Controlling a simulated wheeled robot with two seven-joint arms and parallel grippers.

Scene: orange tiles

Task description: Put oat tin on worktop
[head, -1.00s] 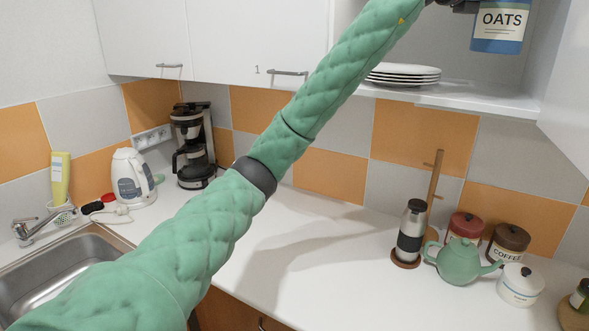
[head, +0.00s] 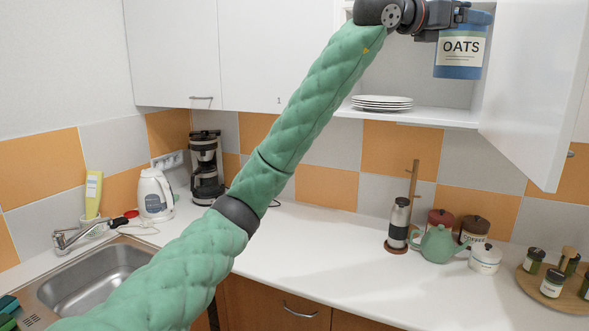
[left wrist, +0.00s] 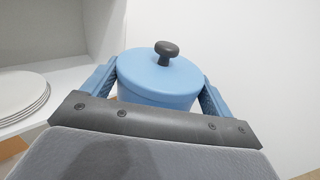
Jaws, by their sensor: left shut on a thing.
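The oat tin (head: 459,56) is blue with a cream label reading OATS. In the head view it is upright, high up in front of the open wall cupboard, above the shelf level. My left gripper (head: 468,16) is shut on its upper part. In the left wrist view the tin's blue lid (left wrist: 160,76) with a dark knob sits between the two fingers. The white worktop (head: 325,240) runs below, well beneath the tin. My right gripper is not in view.
Plates (head: 382,102) are stacked on the cupboard shelf (head: 430,115). The open cupboard door (head: 535,90) hangs right of the tin. A steel grinder (head: 398,222), green teapot (head: 437,244), canisters and a round spice tray (head: 535,297) stand at the worktop's right. Its middle is clear.

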